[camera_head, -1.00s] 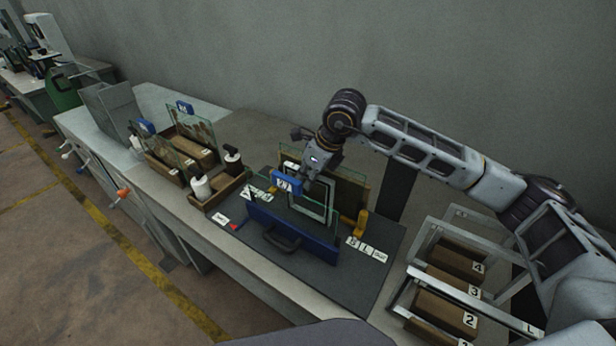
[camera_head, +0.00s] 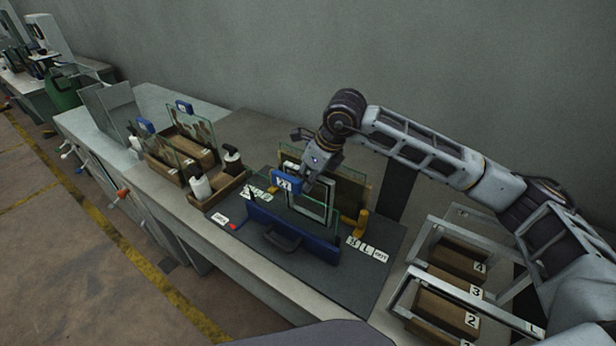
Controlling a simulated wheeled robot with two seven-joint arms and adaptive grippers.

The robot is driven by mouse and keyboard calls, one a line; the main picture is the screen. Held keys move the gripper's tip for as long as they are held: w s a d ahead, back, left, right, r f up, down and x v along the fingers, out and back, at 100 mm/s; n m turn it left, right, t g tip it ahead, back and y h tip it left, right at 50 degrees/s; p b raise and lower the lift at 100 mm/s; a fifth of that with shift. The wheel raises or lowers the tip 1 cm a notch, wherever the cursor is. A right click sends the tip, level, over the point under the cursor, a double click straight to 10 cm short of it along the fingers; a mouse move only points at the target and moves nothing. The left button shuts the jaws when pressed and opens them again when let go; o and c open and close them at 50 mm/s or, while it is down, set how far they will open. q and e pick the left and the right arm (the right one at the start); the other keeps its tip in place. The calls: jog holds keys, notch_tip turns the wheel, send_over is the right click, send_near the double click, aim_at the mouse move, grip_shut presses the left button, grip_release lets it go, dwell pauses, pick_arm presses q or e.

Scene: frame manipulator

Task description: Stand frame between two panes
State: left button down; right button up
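A pale-edged frame (camera_head: 308,199) stands upright between glass panes on the dark mat (camera_head: 345,285). One glass pane (camera_head: 349,187) shows behind it, and another clear pane (camera_head: 290,217) shows in front, just behind the blue holder (camera_head: 292,241). A blue tag (camera_head: 287,181) is at the frame's upper left. My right gripper (camera_head: 312,181) reaches down from above to the top of the frame beside the blue tag. Its fingertips are small and partly hidden, so I cannot tell whether it grips the frame. My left gripper is not in view.
A yellow-brown upright board (camera_head: 354,194) with a yellow clamp (camera_head: 361,221) stands behind the panes. Bottles (camera_head: 200,188) and more glass panes (camera_head: 198,126) stand to the left. A metal rack with numbered blocks (camera_head: 445,309) is at the right. The mat's front right is mostly clear.

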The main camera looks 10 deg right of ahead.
jog(key=shift+o, duration=1.2)
jog(key=shift+v, duration=6)
